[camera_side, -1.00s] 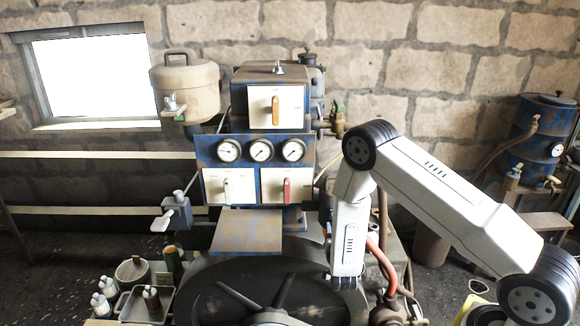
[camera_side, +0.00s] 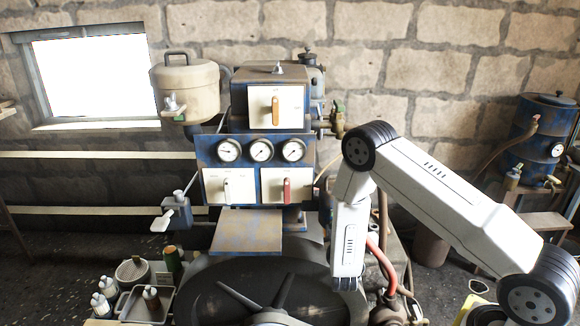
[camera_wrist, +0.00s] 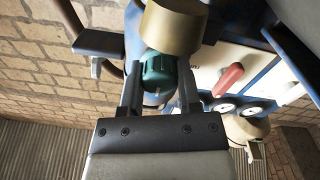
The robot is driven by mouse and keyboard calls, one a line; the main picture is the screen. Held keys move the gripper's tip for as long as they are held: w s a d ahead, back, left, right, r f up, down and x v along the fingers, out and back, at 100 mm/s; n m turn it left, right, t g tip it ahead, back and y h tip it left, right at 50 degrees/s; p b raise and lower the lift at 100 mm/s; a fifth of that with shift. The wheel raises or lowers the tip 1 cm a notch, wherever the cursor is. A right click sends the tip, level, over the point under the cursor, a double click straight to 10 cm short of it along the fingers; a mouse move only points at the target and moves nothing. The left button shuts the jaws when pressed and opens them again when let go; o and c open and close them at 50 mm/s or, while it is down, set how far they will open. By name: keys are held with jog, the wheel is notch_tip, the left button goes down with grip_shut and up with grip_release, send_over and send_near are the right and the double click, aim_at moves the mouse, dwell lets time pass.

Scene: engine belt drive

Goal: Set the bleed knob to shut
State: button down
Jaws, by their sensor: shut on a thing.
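In the wrist view my gripper (camera_wrist: 160,84) is shut on a ribbed teal knob (camera_wrist: 158,73), one finger on each side of it. The knob sits at the end of a brass-coloured cylinder (camera_wrist: 171,27). No marking shows on the knob, so I cannot read its setting or confirm that it is the bleed knob. In the side view the gripper and this knob are hidden. The machine's front carries an orange handle (camera_side: 275,110), a white handle (camera_side: 227,188) and a red handle (camera_side: 287,190), all upright on pale plates with labels too small to read.
Three round gauges (camera_side: 261,150) sit in a row on the blue panel. A dark wheel (camera_side: 260,295) lies low in front. A red hose (camera_side: 382,262) runs close beside my arm. A grey tray (camera_side: 128,308) with small bottles stands at lower left.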

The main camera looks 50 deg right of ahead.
jog(key=shift+c, duration=1.6)
grip_release()
jog(key=shift+s+a, duration=0.1)
jog(key=v, duration=0.7)
jog(key=shift+s+a, duration=0.2)
